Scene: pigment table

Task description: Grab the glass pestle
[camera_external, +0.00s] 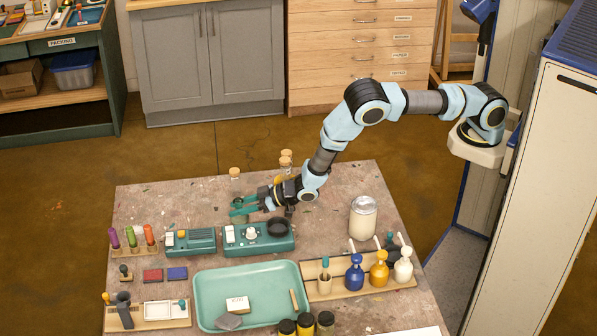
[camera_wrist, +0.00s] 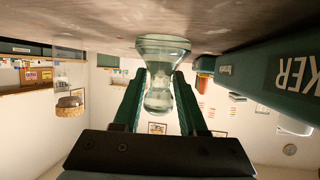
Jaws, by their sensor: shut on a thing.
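The glass pestle (camera_wrist: 163,46) is clear, with a wide flared end and a rounder bulb at the other end. In the wrist view it stands between the two green fingers of my gripper (camera_wrist: 158,88), which are shut on it. Its flared end is at the tabletop, which shows along the top of that view. In the external view my gripper (camera_external: 236,207) is low over the back part of the table, behind the green devices. The pestle cannot be made out clearly there.
Two green devices (camera_external: 190,242) (camera_external: 258,240) stand just in front of my gripper. Corked jars (camera_external: 235,174) (camera_external: 286,158) are behind it. A teal tray (camera_external: 212,290) and a wooden bottle rack (camera_external: 312,271) lie nearer the front.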

